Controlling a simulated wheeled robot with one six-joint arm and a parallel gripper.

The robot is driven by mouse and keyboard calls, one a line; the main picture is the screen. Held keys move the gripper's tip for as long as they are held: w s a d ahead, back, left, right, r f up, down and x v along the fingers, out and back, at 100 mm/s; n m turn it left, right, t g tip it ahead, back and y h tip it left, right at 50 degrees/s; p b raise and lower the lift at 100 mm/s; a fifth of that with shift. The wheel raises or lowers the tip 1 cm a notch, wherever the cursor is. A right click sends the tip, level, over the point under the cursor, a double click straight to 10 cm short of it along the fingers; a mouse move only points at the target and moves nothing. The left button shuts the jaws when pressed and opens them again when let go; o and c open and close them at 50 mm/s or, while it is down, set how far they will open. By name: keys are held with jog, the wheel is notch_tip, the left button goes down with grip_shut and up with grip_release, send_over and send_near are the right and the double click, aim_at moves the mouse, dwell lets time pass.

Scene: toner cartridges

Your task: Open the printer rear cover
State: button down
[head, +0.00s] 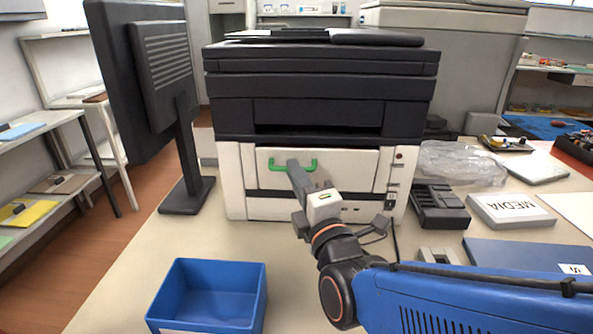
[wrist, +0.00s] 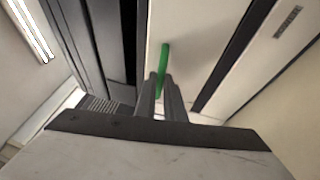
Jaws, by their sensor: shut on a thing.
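The printer (head: 318,110) stands on the table, dark on top with a white lower body. Its rear cover (head: 345,165) is a white panel that looks closed in the head view. A green handle (head: 279,164) sits on the cover; its middle is hidden behind my gripper. My gripper (head: 294,166) reaches the handle from the front and is shut on it. In the wrist view, the two fingers of my gripper (wrist: 162,82) close around the green handle (wrist: 164,58), in front of the white cover (wrist: 190,45).
A monitor (head: 150,75) stands left of the printer. A blue bin (head: 208,292) is at the table's front left. A black device (head: 438,206), a MEDIA box (head: 510,211) and a clear plastic bag (head: 455,163) lie to the right. Bare table shows between bin and printer.

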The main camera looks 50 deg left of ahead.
jog(key=shift+s+d+f, duration=0.35)
jog(key=shift+d+f, duration=0.1)
jog(key=shift+f, duration=0.85)
jog(key=shift+s+d+f, duration=0.3)
jog(key=shift+d+f, duration=0.2)
jog(key=shift+f, duration=0.85)
jog(key=shift+s+d+f, duration=0.35)
jog(key=shift+d+f, duration=0.1)
jog(key=shift+f, duration=0.85)
jog(key=c, duration=1.8)
grip_release()
jog(key=shift+a, duration=0.1)
jog(key=shift+c, duration=0.2)
jog(key=shift+r, duration=0.25)
